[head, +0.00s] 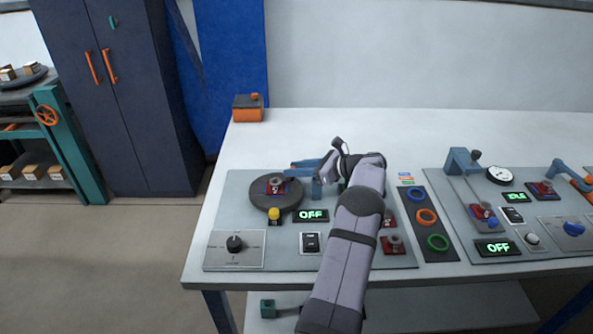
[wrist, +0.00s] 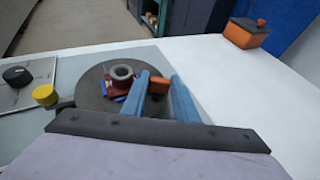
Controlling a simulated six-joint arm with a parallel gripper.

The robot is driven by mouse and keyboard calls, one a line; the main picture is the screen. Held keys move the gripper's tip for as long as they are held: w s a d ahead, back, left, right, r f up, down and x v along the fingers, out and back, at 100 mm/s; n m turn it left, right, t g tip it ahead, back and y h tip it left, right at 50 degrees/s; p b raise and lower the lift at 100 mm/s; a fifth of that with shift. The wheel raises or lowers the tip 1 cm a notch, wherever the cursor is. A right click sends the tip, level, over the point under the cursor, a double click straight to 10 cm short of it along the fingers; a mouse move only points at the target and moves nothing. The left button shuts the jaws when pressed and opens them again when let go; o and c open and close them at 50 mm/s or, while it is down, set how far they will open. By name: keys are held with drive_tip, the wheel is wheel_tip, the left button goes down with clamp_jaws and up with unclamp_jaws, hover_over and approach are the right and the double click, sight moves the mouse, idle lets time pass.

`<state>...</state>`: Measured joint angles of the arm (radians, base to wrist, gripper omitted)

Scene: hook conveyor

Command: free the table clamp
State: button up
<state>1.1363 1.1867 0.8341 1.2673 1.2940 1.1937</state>
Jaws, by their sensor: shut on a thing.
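The round dark turntable (head: 260,203) sits on a grey panel at the left of the table. It also shows in the wrist view (wrist: 90,98). A dark red block with a grey ring on top (head: 275,186) lies on it, with blue bits at its sides. My gripper (head: 306,175) reaches in from the right, beside the turntable. In the wrist view its two blue fingers (wrist: 160,90) are shut on a small orange piece, seemingly the table clamp's handle (wrist: 159,85). The rest of the clamp is mostly hidden by the fingers and block.
A yellow knob (head: 274,213) and an OFF display (head: 311,216) are close to the turntable. A black dial (head: 234,243) is at front left. An orange box (head: 248,109) stands at the back corner. The table behind my arm is clear.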

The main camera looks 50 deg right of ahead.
drive_tip(key=shift+d+r+n+y+b, duration=0.15)
drive_tip(key=shift+r+n+y+b, duration=0.1)
drive_tip(key=shift+n+y+b, duration=0.3)
drive_tip(key=o, duration=1)
drive_tip(key=shift+o, duration=0.3)
drive_tip(key=shift+f, duration=0.1)
drive_tip(key=b+v, duration=0.1)
drive_tip(key=v, duration=0.6)
